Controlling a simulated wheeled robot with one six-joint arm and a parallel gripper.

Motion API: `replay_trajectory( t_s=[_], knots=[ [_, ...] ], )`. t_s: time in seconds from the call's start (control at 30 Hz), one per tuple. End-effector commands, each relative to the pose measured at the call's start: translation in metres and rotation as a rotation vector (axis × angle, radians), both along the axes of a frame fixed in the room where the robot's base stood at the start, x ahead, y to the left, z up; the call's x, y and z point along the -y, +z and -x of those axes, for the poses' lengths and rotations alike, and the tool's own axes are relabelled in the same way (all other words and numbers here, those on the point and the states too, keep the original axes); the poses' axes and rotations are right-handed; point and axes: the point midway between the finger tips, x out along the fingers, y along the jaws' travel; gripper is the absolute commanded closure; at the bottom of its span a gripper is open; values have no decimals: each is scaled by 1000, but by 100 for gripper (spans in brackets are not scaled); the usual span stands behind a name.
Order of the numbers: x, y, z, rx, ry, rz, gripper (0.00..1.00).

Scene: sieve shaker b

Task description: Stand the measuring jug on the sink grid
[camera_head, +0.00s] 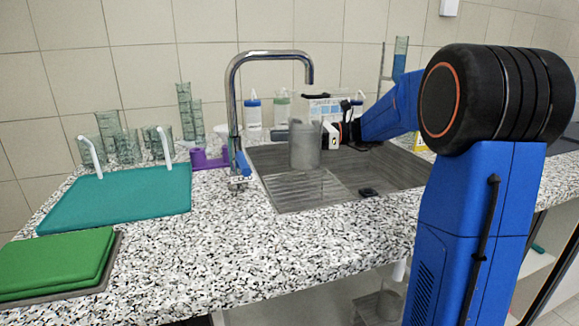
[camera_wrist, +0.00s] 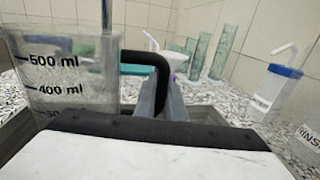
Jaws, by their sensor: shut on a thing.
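The measuring jug (camera_head: 305,146) is clear grey, upright, and over the sink in the head view. In the wrist view the jug (camera_wrist: 65,78) shows black 500 ml and 400 ml marks and a black handle (camera_wrist: 158,58). My gripper (camera_head: 332,132) is at the jug's right side, shut on the handle; its grey fingers (camera_wrist: 165,98) show in the wrist view. The sink grid (camera_head: 305,190) is a ribbed grey panel at the left of the sink. The jug's base appears at the grid's far edge; I cannot tell whether it touches.
The chrome tap (camera_head: 236,100) rises just left of the jug, its spout arching above it. Bottles (camera_head: 253,112) stand behind the sink. A purple holder (camera_head: 210,158) and a teal mat (camera_head: 120,196) lie left. The sink basin (camera_head: 385,172) to the right holds a small black item.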

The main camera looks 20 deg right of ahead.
Motion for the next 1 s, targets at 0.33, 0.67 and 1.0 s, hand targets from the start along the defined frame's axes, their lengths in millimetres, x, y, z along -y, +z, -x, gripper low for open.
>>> replay_trajectory(
  t_s=[0.33,0.67,1.0],
  knots=[
    [0,-31,0,-1,-1,0,100],
    [0,-64,0,1,-2,1,100],
    [0,-65,0,1,-2,1,76]
  ],
)
